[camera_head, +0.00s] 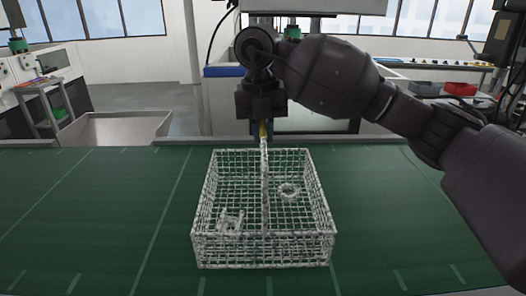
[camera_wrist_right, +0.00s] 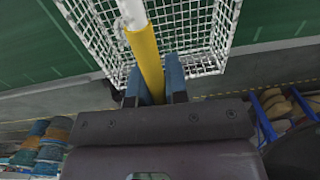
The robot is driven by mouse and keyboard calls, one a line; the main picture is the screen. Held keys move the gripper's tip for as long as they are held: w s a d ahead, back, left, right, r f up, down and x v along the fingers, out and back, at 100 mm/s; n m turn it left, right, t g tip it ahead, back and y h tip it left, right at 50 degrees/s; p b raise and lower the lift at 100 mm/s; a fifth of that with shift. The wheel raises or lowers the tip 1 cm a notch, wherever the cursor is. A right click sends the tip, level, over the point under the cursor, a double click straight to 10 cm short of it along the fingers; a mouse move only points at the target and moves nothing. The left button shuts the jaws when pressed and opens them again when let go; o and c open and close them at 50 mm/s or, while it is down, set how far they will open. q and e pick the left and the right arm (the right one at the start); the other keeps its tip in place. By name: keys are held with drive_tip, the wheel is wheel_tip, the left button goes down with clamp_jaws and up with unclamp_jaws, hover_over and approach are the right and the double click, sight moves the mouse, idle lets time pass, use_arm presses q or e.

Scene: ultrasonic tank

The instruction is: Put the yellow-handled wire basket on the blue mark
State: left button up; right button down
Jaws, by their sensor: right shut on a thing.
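The wire basket (camera_head: 262,250) is a pale metal mesh box in the middle of the head view, over the green surface. A small metal part (camera_head: 230,222) and a ring-shaped part (camera_head: 289,191) lie in it. Its yellow handle (camera_wrist_right: 147,62) shows between the blue fingers of my right gripper (camera_wrist_right: 154,88) in the right wrist view. My right gripper (camera_head: 263,128) is shut on this handle at the basket's far side. I cannot tell whether the basket touches the surface. No blue mark is visible. My left gripper is out of view.
The green surface (camera_head: 90,220) has pale lines and is clear on both sides of the basket. A grey metal basin (camera_head: 120,128) lies beyond its far edge at the left. Red bins (camera_head: 460,88) stand on a bench at the back right.

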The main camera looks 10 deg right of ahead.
wheel_tip(320, 180, down, 4)
drive_tip(key=shift+f, duration=0.25)
idle(0.4)
drive_tip(key=c, duration=1.6)
unclamp_jaws()
drive_tip(key=shift+f, duration=0.1)
drive_tip(key=o, duration=0.5)
drive_tip(key=r, duration=1.1)
drive_tip(key=shift+a, duration=0.3)
drive_tip(key=shift+r, duration=0.55)
